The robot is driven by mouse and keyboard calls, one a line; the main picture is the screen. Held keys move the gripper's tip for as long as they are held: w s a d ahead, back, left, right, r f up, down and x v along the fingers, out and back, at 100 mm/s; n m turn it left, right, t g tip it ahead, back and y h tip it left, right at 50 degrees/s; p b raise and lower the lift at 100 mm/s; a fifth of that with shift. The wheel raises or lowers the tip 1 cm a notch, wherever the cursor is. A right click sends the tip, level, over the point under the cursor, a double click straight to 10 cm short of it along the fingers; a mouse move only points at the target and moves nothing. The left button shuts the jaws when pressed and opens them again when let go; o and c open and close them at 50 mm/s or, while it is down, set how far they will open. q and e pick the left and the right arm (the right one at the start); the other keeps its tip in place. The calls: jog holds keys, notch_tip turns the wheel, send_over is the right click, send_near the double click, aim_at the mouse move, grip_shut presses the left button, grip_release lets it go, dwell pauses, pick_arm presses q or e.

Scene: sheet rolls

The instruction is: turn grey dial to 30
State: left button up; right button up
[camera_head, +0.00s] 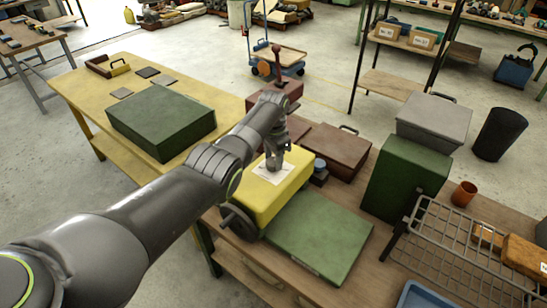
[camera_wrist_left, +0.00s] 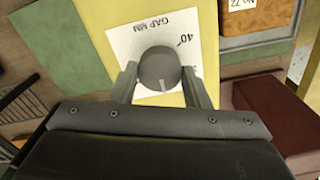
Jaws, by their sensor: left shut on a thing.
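The grey dial (camera_wrist_left: 158,66) is a round knob on a white label (camera_wrist_left: 124,45) in the left wrist view. The dial's pale pointer line lies toward the bottom of the picture, away from the "40". My left gripper (camera_head: 274,160) points down onto the top of the yellow box (camera_head: 262,203). Its two fingers (camera_wrist_left: 160,72) are shut on the dial's sides. The number 30 is not visible; fingers and dial cover part of the label.
A green flat plate (camera_head: 320,235) lies right of the yellow box. A brown case (camera_head: 335,150), a green box (camera_head: 405,178) and a wire rack (camera_head: 450,250) stand farther right. A yellow table (camera_head: 78,88) with a green case (camera_head: 160,122) is at the left.

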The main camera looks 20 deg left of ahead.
aim_at(274, 160)
pick_arm(q)
jog(key=o, duration=1)
jog(key=shift+r, duration=0.15)
notch_tip(274, 160, up, 17)
jog(key=b, duration=0.1)
jog(key=shift+r, duration=0.15)
